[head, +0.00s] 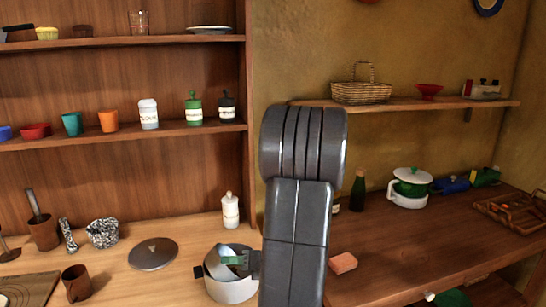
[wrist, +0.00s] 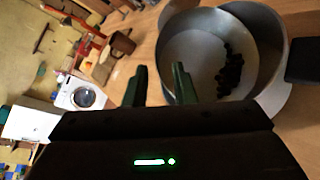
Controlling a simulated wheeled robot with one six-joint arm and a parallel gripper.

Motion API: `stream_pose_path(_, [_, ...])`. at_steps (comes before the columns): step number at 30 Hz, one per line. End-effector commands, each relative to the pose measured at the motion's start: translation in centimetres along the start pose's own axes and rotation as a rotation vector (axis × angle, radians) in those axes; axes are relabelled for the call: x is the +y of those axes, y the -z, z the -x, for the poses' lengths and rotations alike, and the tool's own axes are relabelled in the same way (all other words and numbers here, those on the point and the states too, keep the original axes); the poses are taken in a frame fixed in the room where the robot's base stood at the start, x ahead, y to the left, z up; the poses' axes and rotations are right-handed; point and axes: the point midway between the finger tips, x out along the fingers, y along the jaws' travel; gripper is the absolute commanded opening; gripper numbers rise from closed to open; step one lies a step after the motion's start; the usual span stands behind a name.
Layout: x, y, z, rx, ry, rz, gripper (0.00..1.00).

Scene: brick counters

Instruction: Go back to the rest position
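The pot also shows in the wrist view (wrist: 272,50), with a cluster of small dark pieces (wrist: 230,72) inside. My dark grey arm stands upright in the middle of the head view and hides part of the counters and wall behind it.
A round lid (head: 153,253) lies left of the pot, with a brown mug (head: 77,283) near it. A white bottle (head: 230,211) stands behind. Shelves with cups and jars are above. The right counter holds a pink sponge (head: 343,263) and a white-green pot (head: 409,190).

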Motion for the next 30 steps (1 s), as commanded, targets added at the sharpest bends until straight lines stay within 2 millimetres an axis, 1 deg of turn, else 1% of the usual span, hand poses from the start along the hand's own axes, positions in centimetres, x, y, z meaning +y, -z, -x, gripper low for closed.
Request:
stream_pose_path(1, [0.1,-0.1,-1.0,0.003,-0.003,0.0,0.24])
stream_pose_path(3, [-0.1,-0.2,-2.1,0.003,-0.003,0.0,0.24])
stream_pose_path(8, [-0.1,-0.2,-4.1,0.001,-0.002,0.0,0.24])
stream_pose_path(16, [0.0,-0.5,-4.1,-0.001,0.001,0.001,0.24])
stream_pose_path(30, [-0.2,-0.2,-4.1,-0.001,0.0,0.001,0.24])
